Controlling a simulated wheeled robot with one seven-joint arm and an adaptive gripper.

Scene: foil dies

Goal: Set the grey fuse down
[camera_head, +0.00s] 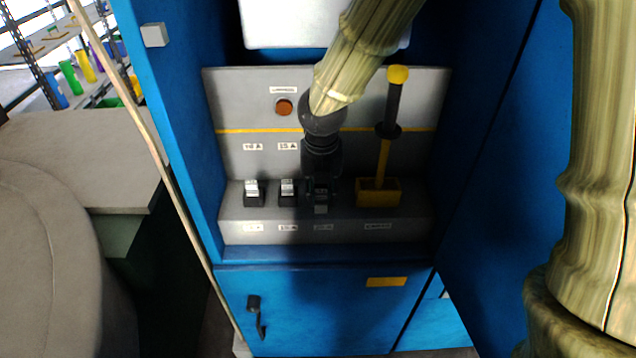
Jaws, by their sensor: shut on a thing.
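My gripper (321,186) points down inside the blue cabinet, over the right end of a row of fuse places on the grey ledge. It is shut on the grey fuse (321,198), which is small, shaded and partly hidden by the fingers. The fuse is at or just above the third place in the row; I cannot tell whether it touches the socket there. Two pale fuses, one on the left (252,188) and one in the middle (287,187), sit upright in black sockets beside my gripper.
A yellow holder (378,192) with an upright yellow-and-black handled tool stands close right of my gripper. An orange-brown round button (284,107) is on the grey back panel. Blue cabinet walls close in on both sides. A grey worktop (80,150) lies to the left.

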